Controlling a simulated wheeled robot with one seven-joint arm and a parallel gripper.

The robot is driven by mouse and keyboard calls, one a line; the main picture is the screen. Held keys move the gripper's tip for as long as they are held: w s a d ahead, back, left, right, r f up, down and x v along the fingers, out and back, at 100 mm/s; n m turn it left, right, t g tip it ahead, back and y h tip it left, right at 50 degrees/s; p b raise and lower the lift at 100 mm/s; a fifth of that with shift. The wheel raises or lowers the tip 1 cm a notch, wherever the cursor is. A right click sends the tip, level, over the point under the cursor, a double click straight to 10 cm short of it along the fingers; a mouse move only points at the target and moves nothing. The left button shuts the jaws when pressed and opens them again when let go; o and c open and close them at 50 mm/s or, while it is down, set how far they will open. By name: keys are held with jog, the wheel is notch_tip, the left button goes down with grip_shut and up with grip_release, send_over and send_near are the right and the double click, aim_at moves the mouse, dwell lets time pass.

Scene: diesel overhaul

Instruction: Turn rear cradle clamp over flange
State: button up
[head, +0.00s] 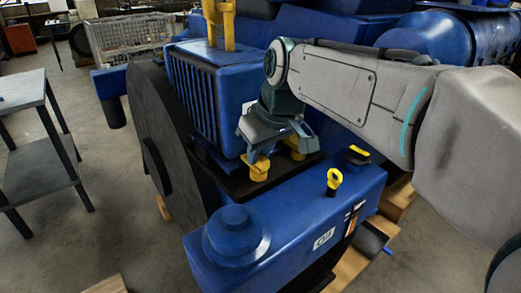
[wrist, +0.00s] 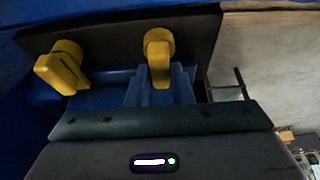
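Two yellow cradle clamps sit on a dark plate on the blue engine. In the head view, one clamp (head: 258,168) is at the plate's near left, and the other (head: 297,145) is farther right, partly hidden by my gripper. My gripper (head: 277,148) is low over the plate, close to both clamps. In the wrist view, one clamp (wrist: 62,67) stands clear on the left with its handle slanted. The other clamp (wrist: 158,55) is straight ahead of my gripper (wrist: 160,88), its handle toward the fingers. Whether the fingers touch or grip it is unclear.
A blue tank marked "Oil" (head: 325,238) with a yellow ring-handled dipstick (head: 334,180) lies in front of the plate. A large dark wheel (head: 160,140) stands left of it. A grey table (head: 24,90) is at far left, with open floor between.

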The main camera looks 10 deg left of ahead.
jog(key=o, duration=0.3)
jog(key=p+v, duration=0.2)
jog(key=v, duration=1.1)
jog(key=shift+r, duration=0.4)
jog(key=shift+d, duration=0.15)
jog(key=s+d+f+m+h+p, duration=0.1)
jog(key=s+d+f+m+p, duration=0.3)
jog(key=d+f, duration=0.4)
jog(key=s+d+f+m+h+p, duration=0.2)
jog(key=s+d+f+m+p, duration=0.3)
jog(key=d, duration=0.8)
notch_tip(320, 180, down, 3)
jog(key=shift+s+r+m+p, duration=0.1)
jog(key=shift+s+m+p, duration=0.25)
jog(key=shift+m+p, duration=0.25)
